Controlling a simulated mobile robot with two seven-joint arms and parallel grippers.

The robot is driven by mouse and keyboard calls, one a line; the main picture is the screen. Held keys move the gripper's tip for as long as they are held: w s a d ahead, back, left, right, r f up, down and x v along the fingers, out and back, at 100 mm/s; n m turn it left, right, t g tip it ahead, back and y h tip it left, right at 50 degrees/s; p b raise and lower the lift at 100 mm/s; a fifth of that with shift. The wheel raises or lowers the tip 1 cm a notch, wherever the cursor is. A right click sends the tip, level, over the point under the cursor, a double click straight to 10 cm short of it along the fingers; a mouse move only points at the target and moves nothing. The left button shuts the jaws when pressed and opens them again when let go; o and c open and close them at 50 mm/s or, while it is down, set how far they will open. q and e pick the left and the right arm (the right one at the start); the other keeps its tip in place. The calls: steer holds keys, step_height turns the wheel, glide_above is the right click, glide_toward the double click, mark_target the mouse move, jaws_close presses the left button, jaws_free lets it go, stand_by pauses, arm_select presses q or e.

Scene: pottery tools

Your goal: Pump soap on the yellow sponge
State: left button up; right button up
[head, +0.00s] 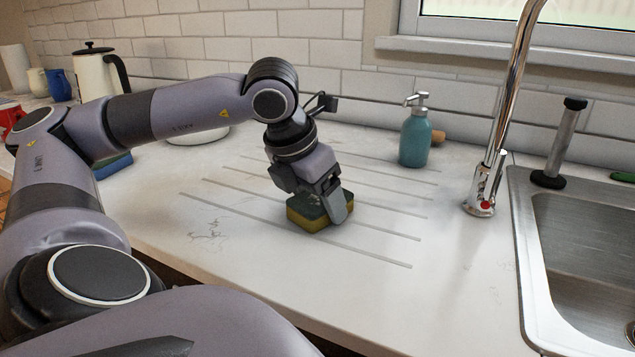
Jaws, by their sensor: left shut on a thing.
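The yellow sponge (305,223) with a dark green top is on the grooved drainboard part of the white counter. My left gripper (339,208) points down and is shut on the sponge, hiding part of it. The teal soap bottle (415,139) with a silver pump head stands upright on the drainboard, behind and to the right of the sponge and apart from it. My right gripper is not in view.
A chrome faucet (489,172) and a steel sink (579,236) are on the right. A plunger-like black and grey tool (560,145) stands at the sink's back edge. A cream kettle (97,75) and mugs (58,85) stand at the back left. The counter front is clear.

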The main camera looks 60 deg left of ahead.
arm_select(q)
steer(key=o, duration=0.4)
steer(key=shift+r, duration=0.25)
stand_by(0.3)
steer(key=c, duration=0.5)
step_height(320, 180, up, 5)
steer(key=p, duration=0.4)
steer(key=shift+r+p, duration=0.75)
steer(key=shift+r, duration=0.25)
